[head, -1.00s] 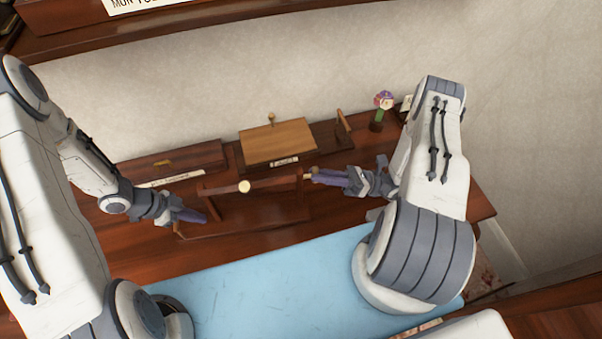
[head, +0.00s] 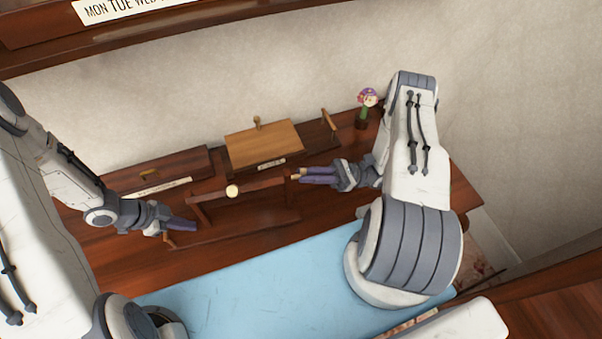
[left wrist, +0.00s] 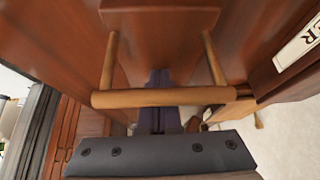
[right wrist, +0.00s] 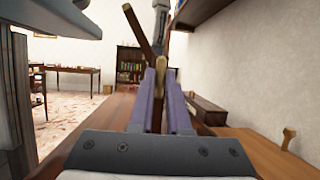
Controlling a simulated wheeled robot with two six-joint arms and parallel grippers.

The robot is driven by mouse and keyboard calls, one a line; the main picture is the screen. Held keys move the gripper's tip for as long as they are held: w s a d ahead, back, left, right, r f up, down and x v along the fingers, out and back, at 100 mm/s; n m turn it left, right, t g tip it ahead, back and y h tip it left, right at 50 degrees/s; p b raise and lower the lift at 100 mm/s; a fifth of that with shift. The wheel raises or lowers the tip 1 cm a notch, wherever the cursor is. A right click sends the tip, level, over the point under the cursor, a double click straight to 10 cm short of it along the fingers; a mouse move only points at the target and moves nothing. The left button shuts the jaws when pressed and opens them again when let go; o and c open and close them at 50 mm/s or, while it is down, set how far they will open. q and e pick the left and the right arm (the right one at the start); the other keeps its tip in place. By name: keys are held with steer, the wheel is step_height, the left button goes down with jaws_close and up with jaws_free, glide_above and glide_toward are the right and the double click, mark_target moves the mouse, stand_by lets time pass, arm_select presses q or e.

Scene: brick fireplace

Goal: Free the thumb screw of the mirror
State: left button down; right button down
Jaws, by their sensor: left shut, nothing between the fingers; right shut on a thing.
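The mirror (head: 255,187) is a dark wooden frame on a stand, seen from above on the desk in the head view. A pale round piece sits on its top bar. My right gripper (head: 301,175) is at the mirror's right end, shut on the brass-coloured thumb screw (right wrist: 171,76). The right wrist view shows the screw between purple fingertips, with dark wood behind. Whether the screw still touches the post is unclear. My left gripper (head: 196,225) is shut and empty at the stand's left end. In the left wrist view its fingers (left wrist: 157,85) pass behind a wooden bar handle (left wrist: 165,97).
Behind the mirror are a wooden box with a lighter lid (head: 263,143) and a long dark box (head: 160,172). A small potted flower (head: 366,105) stands at the back right. A blue mat (head: 260,285) covers the front. A shelf (head: 200,25) overhangs above.

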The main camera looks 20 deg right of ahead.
arm_select(q)
steer(key=shift+s+f, duration=0.15)
steer(key=shift+f, duration=0.05)
arm_select(e)
steer(key=shift+r, duration=0.1)
steer(key=c, duration=0.9)
jaws_free()
steer(key=shift+d, duration=0.1)
steer(key=v, duration=0.7)
steer(key=shift+d, duration=0.2)
arm_select(q)
steer(key=shift+r, duration=0.15)
step_height(320, 180, up, 6)
steer(key=p, duration=0.6)
steer(key=shift+r, duration=0.1)
arm_select(e)
step_height(320, 180, up, 6)
